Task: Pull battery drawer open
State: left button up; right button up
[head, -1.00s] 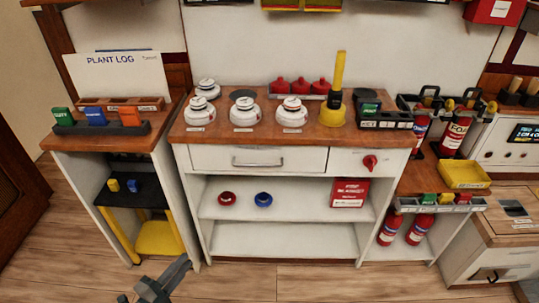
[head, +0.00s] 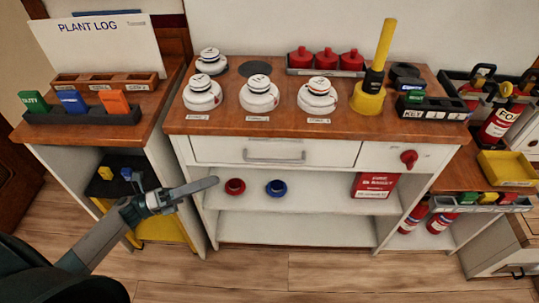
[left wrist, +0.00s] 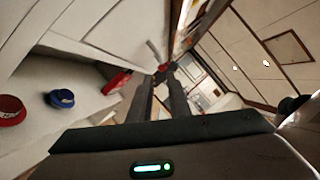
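The white drawer (head: 225,150) sits shut under the wooden top of the middle cabinet, with a grey bar handle (head: 274,157) across its front. No label on it is readable. My left gripper (head: 215,183) reaches in from the lower left. It is in front of the cabinet, left of and lower than the handle, and apart from it. In the left wrist view my two fingers (left wrist: 160,90) stand apart with an empty gap between them. My right gripper is not in view.
A red knob (head: 409,158) sticks out right of the drawer. The shelf below holds a red ring (head: 235,187), a blue ring (head: 276,188) and a red box (head: 374,185). White domed devices and a yellow plunger-like tool (head: 370,97) stand on top. The floor in front is clear.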

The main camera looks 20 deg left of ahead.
aim_at(267, 161)
pick_arm(q)
jog(key=shift+d, duration=0.1)
